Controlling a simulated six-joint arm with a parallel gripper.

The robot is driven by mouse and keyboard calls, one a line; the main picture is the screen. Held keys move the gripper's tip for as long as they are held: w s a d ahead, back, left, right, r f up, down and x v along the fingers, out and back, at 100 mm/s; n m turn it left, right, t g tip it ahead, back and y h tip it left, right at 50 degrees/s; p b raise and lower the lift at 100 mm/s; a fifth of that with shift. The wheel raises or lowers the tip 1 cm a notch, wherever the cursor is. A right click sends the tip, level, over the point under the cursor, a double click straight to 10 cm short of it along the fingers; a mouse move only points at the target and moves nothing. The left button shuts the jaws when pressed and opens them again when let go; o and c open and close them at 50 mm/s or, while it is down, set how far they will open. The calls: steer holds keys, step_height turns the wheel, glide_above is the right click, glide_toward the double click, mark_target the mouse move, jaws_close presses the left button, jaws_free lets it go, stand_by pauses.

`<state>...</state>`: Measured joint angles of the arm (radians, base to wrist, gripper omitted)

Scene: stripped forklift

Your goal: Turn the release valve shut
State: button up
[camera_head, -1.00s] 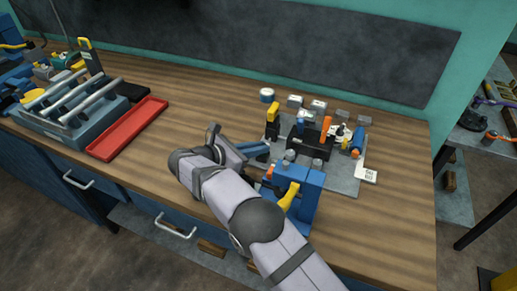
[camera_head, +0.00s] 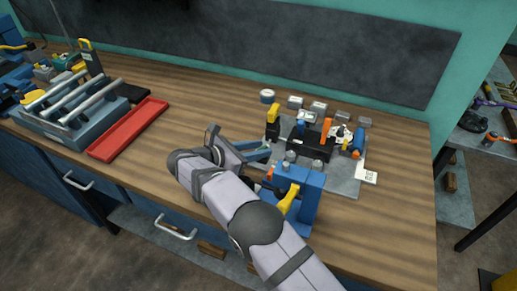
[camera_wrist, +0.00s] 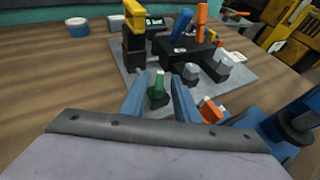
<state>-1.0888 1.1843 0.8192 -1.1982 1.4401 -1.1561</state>
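A small green knob or lever (camera_wrist: 160,80) stands upright on a dark block (camera_wrist: 157,97) at the near left of the grey base plate (camera_wrist: 240,77). I cannot tell for certain that it is the release valve; no label is readable. My gripper (camera_wrist: 160,95) has its two blue fingers apart, one on each side of the green part, with a gap showing on both sides. In the head view my gripper (camera_head: 257,152) is at the left edge of the plate (camera_head: 343,182), and the green part is barely visible there.
On the plate are a yellow-topped post (camera_wrist: 134,20), orange lever (camera_wrist: 201,20), blue lever (camera_wrist: 181,24) and grey knobs (camera_wrist: 222,62). A blue block with a yellow lever (camera_head: 290,200) stands close on the near side. A red tray (camera_head: 128,128) lies left; wood between is clear.

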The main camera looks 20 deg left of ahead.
steer(key=shift+b+v, duration=0.9)
steer(key=shift+v, duration=2.75)
steer(key=o, duration=0.5)
steer(key=shift+d, duration=0.1)
steer(key=w+d+r+m+g+y+p, duration=0.1)
steer(key=w+d+r+m+g+y, duration=0.3)
steer(key=m, duration=0.5)
steer(key=w+d+r+m+g+y+p, duration=0.1)
steer(key=w+d+m+g+y, duration=0.15)
steer(key=m+g+y, duration=0.4)
steer(key=shift+w+a+f+m+t+p, duration=0.1)
steer(key=shift+a+f+m+t+p, duration=0.25)
steer(key=shift+f, duration=0.75)
steer(key=shift+a+f+m+t+p, duration=0.1)
steer(key=shift+a+f+m, duration=0.3)
steer(key=shift+f, duration=0.75)
steer(key=shift+w+a+f+m+t+p, duration=0.1)
steer(key=shift+a+f+m+t+p, duration=0.3)
steer(key=shift+f, duration=0.7)
steer(key=shift+d, duration=0.15)
steer(key=shift+s+g, duration=0.1)
steer(key=shift+g, duration=0.2)
steer(key=c, duration=0.9)
